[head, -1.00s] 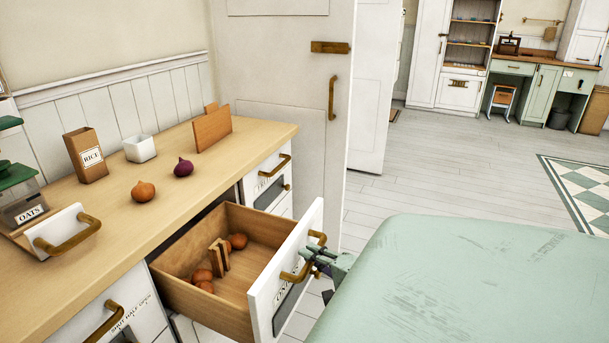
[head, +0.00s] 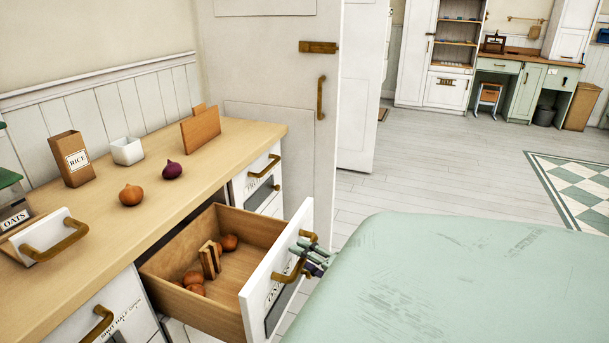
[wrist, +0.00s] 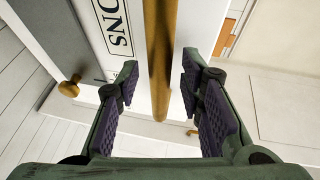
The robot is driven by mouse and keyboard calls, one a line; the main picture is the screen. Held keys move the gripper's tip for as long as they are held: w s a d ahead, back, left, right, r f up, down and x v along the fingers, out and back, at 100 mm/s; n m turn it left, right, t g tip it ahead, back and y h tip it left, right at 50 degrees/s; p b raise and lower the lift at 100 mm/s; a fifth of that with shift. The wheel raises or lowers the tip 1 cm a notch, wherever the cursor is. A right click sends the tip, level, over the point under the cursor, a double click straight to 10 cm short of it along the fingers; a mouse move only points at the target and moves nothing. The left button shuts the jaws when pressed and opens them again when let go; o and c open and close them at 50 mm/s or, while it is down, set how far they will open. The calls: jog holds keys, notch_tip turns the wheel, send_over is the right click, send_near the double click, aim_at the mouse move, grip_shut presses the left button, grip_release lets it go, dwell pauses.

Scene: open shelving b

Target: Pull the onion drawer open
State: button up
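The onion drawer (head: 262,282) is pulled out from under the wooden counter. Its white front has a brass handle and a partly hidden label; the label's letters show sideways in the wrist view (wrist: 112,25). Inside lie several onions (head: 194,280) and a small wooden divider (head: 210,260). My gripper (head: 315,260) is at the drawer's handle (head: 290,276) in the head view and hides its middle. In the wrist view, my gripper (wrist: 160,88) is open. Its two padded fingers stand on either side of the handle (wrist: 160,50), with gaps visible beside the bar.
The counter (head: 190,180) holds a rice box (head: 72,158), a white bowl (head: 127,151), an onion (head: 131,195), a red onion (head: 172,170) and a wooden holder (head: 200,130). A tall white cabinet (head: 270,75) stands behind. Open floor (head: 430,160) lies to the right.

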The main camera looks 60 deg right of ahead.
jog(key=v, duration=1.1)
jog(key=shift+s, duration=0.3)
jog(key=shift+a, duration=0.1)
